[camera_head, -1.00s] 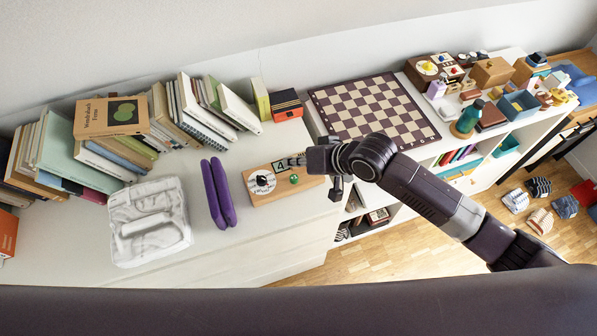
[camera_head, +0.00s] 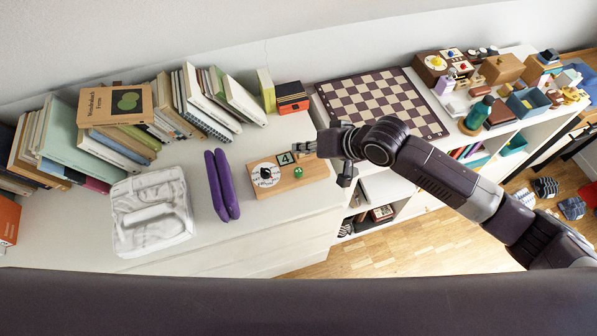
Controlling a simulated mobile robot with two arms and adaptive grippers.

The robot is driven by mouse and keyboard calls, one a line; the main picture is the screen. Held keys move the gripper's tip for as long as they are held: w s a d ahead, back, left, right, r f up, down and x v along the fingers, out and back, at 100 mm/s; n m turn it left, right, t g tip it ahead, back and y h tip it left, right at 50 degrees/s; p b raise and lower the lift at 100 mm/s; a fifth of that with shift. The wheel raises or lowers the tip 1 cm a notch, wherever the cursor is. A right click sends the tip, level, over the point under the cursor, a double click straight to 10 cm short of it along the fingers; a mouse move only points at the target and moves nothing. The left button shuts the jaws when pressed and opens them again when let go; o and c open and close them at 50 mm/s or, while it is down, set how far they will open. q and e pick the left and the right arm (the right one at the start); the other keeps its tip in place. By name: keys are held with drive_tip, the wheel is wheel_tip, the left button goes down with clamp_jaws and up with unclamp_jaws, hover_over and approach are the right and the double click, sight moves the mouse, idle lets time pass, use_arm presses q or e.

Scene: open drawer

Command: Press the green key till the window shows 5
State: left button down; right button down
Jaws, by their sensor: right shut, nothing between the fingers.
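A wooden box (camera_head: 318,176) lies on the white cabinet top. It carries a black-and-white dial (camera_head: 265,175), a small dark window (camera_head: 285,158) that reads 4, and a green key (camera_head: 298,172). My right gripper (camera_head: 302,148) is shut and empty, above the back edge of the box. Its fingertips are just right of the window, and the green key shows clear in front of them. I cannot tell how high the fingertips are above the box. My left gripper is not in view.
A purple case (camera_head: 222,185) and a white pouch (camera_head: 150,213) lie left of the box. Books (camera_head: 115,106) line the wall. A small orange-and-black box (camera_head: 292,97) stands behind, and a chessboard (camera_head: 380,105) lies to the right.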

drive_tip(key=b, duration=0.5)
hover_over(296, 169)
drive_tip(key=d, duration=0.1)
drive_tip(key=f, duration=0.5)
drive_tip(key=shift+s+d, duration=0.2)
drive_tip(key=shift+s, duration=0.2)
wheel_tip(296, 169, down, 2)
drive_tip(key=shift+f+b, duration=0.1)
drive_tip(key=shift+b, duration=0.3)
drive_tip(key=shift+f, duration=0.25)
drive_tip(key=shift+f, duration=0.2)
drive_tip(key=shift+f, duration=0.9)
idle(0.6)
drive_tip(key=shift+r, duration=0.1)
drive_tip(key=shift+r+p, duration=1.15)
drive_tip(key=shift+r, duration=0.05)
